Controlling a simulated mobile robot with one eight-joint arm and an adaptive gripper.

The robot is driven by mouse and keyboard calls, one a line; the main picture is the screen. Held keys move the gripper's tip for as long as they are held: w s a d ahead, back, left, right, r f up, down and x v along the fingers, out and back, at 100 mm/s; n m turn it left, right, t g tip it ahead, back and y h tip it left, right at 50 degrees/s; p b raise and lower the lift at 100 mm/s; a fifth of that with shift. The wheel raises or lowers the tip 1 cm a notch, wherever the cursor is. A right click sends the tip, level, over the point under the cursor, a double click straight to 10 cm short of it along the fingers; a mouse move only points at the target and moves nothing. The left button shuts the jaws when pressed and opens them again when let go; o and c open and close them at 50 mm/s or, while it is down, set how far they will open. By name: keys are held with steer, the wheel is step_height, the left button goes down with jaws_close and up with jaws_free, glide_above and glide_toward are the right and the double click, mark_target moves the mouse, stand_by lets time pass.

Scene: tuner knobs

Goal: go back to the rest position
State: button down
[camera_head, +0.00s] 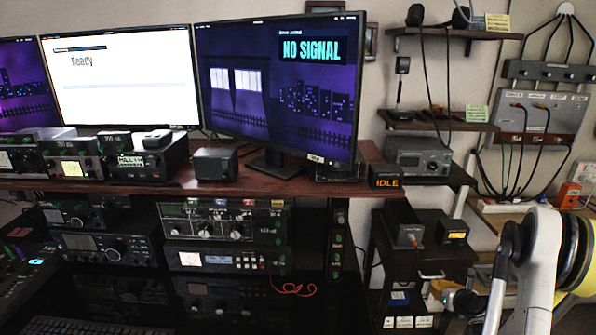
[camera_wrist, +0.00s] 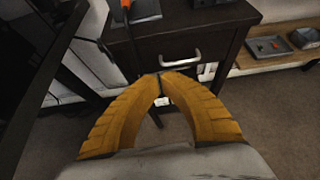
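My gripper (camera_wrist: 160,76) fills the lower middle of the wrist view. Its two ribbed yellow fingers arch inward and their tips come together, with nothing seen between them. Behind the tips is a dark cabinet with a metal drawer handle (camera_wrist: 180,60); I cannot tell how far away it is. In the head view my white arm stands at the lower right, well to the right of the radios. The upper radio with tuner knobs (camera_head: 222,222) sits under the desk shelf, and no part of my arm is near it.
A dark drawer cabinet (camera_head: 425,255) stands between the desk and my arm. A wall panel with hanging cables (camera_head: 540,112) is behind the arm. A wooden shelf with small trays (camera_wrist: 285,52) is at the wrist view's upper right. Carpet floor (camera_wrist: 275,115) shows at right.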

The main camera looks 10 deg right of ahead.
steer(key=w+a+r+n+y, duration=0.1)
steer(key=w+a+r+n, duration=0.2)
steer(key=a+r+n, duration=0.65)
steer(key=s+a+r+n+g+y, duration=0.1)
steer(key=s+a+r+n, duration=0.2)
steer(key=a+r+n, duration=0.4)
steer(key=s+a+r+n+g+y, duration=0.1)
steer(key=s+a+r+n, duration=0.3)
steer(key=a, duration=0.5)
steer(key=s+a+r+n+g, duration=0.1)
steer(key=s+a+r+n, duration=0.1)
steer(key=s+a+n, duration=0.5)
steer(key=s+a+r+n+g, duration=0.1)
steer(key=s+a+r+n, duration=0.1)
steer(key=s+a+n, duration=0.5)
steer(key=s+n, duration=0.4)
steer(key=s, duration=0.2)
steer(key=shift+a+r+g, duration=0.15)
steer(key=shift+r+g, duration=0.15)
steer(key=shift+r, duration=0.05)
